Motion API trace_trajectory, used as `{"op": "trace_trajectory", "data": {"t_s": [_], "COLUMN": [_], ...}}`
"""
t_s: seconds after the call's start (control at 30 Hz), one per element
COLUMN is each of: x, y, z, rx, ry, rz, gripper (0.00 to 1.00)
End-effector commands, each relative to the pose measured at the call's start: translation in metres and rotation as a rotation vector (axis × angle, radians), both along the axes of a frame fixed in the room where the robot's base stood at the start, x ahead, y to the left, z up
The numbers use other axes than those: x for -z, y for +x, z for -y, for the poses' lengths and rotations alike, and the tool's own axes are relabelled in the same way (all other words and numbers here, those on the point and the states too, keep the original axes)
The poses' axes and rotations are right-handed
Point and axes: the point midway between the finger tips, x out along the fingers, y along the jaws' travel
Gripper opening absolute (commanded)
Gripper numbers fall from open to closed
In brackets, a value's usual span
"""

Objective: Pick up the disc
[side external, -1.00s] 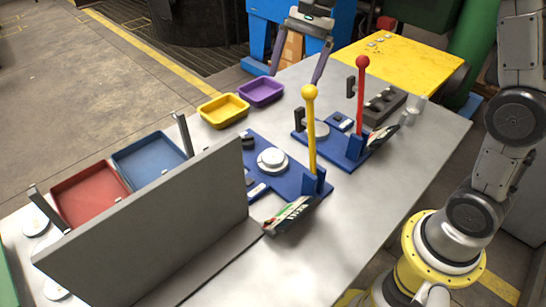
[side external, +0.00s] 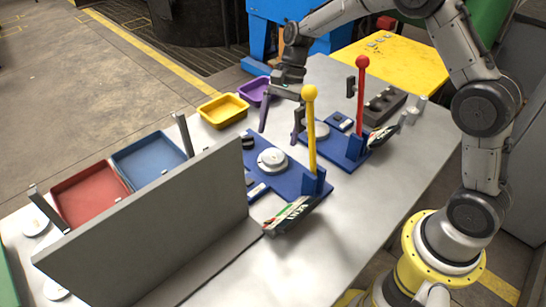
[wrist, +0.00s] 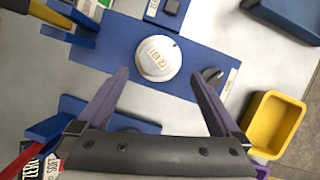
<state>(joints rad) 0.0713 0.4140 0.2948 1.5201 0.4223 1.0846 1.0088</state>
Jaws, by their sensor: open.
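A white round disc (side external: 272,160) with printed lettering sits on the nearer blue fixture plate (side external: 318,188), the one with the yellow-knobbed lever (side external: 311,130). In the wrist view the disc (wrist: 154,60) lies ahead of my gripper (wrist: 158,76), roughly centred between the two purple fingers. My gripper (side external: 281,125) is open and empty, above the table and apart from the disc. Its fingers point down in the side view. Other pale discs (side external: 36,226) lie at the left end of the table.
A second blue fixture with a red-knobbed lever (side external: 361,105) stands beside the first. Yellow (side external: 204,121) and purple trays sit at the far edge. Blue (side external: 148,158) and red trays (side external: 90,196) lie behind a tall grey panel (side external: 160,235). The near table surface is mostly clear.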

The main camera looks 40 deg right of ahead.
Motion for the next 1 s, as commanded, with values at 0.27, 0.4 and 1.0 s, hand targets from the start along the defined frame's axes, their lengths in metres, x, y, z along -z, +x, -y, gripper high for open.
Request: {"op": "trace_trajectory", "data": {"t_s": [0.27, 0.4, 1.0], "x": [0.030, 0.044, 0.048], "y": [-0.008, -0.009, -0.009], "z": [-0.014, -0.019, -0.021], "rx": [-0.002, -0.002, -0.001], "ry": [0.000, 0.000, 0.000], "rz": [-0.003, -0.004, -0.001], "gripper": [1.00, 1.00, 0.46]}}
